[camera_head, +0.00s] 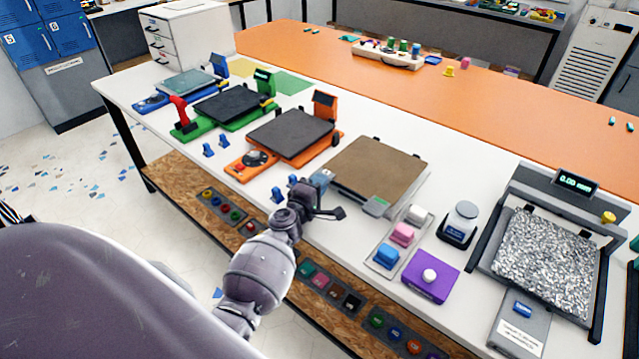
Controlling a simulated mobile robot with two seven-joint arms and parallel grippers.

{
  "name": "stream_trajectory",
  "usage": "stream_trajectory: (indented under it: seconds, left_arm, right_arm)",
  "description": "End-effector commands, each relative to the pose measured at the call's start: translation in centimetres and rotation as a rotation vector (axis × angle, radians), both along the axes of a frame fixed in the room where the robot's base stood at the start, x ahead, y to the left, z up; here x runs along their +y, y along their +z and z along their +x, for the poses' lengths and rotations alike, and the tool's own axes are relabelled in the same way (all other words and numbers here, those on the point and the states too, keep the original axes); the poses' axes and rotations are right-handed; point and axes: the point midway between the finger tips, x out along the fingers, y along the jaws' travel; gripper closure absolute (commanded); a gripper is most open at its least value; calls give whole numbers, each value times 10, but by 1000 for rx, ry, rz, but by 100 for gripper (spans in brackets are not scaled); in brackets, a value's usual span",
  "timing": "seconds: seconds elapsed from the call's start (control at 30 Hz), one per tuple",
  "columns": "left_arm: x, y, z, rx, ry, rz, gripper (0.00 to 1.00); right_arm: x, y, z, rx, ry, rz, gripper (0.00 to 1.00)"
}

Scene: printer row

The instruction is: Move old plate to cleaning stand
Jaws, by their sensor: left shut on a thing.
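A flat brown plate (385,168), which may be the old plate, lies level at the middle of the white table, over a grey base with dark pegs at its far edge. A grey tab (376,207) sticks out at its near edge. My left gripper (320,202) is at the plate's near left corner, shut; its fingers hide most of what they hold, which seems to be this plate's edge. A small blue-grey labelled piece (322,177) shows just beyond the fingers. I cannot tell which thing is the cleaning stand. My right gripper is out of view.
Left of the plate stand an orange printer (258,165), a green printer (230,122) and a blue printer (150,103).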

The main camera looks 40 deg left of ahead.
Motion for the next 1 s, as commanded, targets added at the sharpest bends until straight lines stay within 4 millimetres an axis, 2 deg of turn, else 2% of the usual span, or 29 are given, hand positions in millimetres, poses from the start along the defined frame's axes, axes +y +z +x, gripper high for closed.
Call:
stream_trajectory:
  seconds: [0.4, 1.0]
  left_arm:
    - [0, 0, 0, -1, 0, 0, 100]
    - [0, -3, 0, -1, 0, -1, 100]
  right_arm:
    - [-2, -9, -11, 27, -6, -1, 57]
    - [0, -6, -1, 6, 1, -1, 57]
